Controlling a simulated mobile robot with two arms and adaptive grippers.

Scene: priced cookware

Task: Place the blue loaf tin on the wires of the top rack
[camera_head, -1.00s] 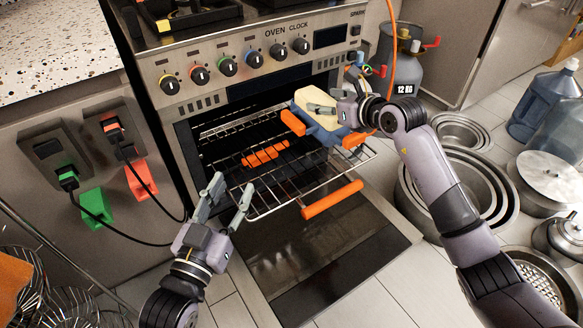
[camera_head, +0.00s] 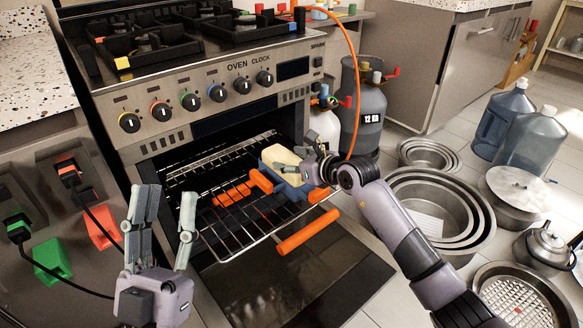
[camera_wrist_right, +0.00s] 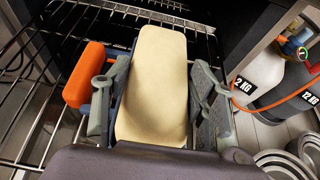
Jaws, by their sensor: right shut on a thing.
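The blue loaf tin (camera_head: 287,190) has orange handles and a cream block (camera_head: 281,157) inside. It is level and low over the wire rack (camera_head: 228,243) that sticks out of the open oven. I cannot tell whether its base touches the wires. My right gripper (camera_head: 309,167) is shut on the tin. In the right wrist view its fingers (camera_wrist_right: 157,85) lie on both sides of the cream block (camera_wrist_right: 152,80); they hide most of the tin's sides. My left gripper (camera_head: 167,198) is open and empty, left of the rack.
The oven door (camera_head: 290,285) hangs open below, with an orange handle (camera_head: 308,231). A grey gas bottle (camera_head: 362,110) and nested round pans (camera_head: 440,205) stand to the right.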

